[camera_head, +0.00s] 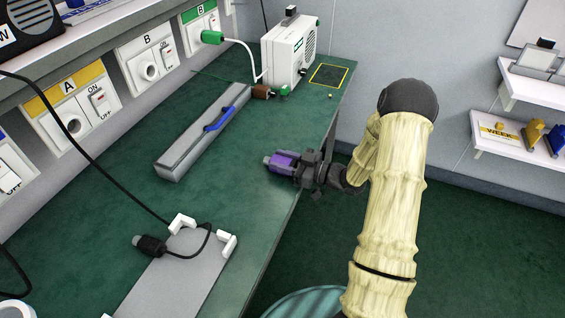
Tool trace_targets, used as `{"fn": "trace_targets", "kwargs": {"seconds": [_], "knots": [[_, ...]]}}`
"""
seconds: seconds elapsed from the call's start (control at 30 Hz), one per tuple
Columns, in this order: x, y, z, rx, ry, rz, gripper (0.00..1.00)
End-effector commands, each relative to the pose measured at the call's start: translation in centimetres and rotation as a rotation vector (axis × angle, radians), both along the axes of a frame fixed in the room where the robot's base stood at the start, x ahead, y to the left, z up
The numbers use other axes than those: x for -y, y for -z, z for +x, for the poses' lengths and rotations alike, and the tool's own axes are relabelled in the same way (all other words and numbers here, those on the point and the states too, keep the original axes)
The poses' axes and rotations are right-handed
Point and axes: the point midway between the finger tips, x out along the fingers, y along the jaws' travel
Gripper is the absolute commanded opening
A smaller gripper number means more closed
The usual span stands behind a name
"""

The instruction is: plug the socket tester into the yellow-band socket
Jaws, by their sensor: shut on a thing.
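The socket tester (281,161) is a small purple body with a grey front end. My gripper (297,168) is shut on it and holds it near the bench's right edge, its front end pointing left. The yellow-band socket (71,122), marked A, is on the wall panel at left. The gripper's fingertips are partly hidden by the tester and the wrist.
A long grey tray (176,167) with a blue handle-like item lies between tester and socket. A black cord (95,158) hangs across the bench to a black plug (150,246). Socket B (149,70) is beside A. A white radio-like box (290,50) stands behind.

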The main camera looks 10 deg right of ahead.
Motion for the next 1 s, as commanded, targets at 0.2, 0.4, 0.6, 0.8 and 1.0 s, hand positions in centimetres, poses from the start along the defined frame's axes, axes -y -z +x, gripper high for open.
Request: {"fn": "trace_targets", "kwargs": {"seconds": [0.2, 0.4, 0.6, 0.8, 1.0], "knots": [[0.0, -2.6, 0.0, 0.004, 0.000, -0.002, 0.14], [0.1, -6.7, 0.1, 0.005, 0.001, -0.003, 0.14], [0.0, -9.5, 0.0, 0.003, 0.000, -0.001, 0.14], [0.0, -10.0, 0.0, 0.001, 0.000, -0.001, 0.14], [0.0, -9.9, 0.0, 0.001, 0.000, 0.000, 0.14]]}}
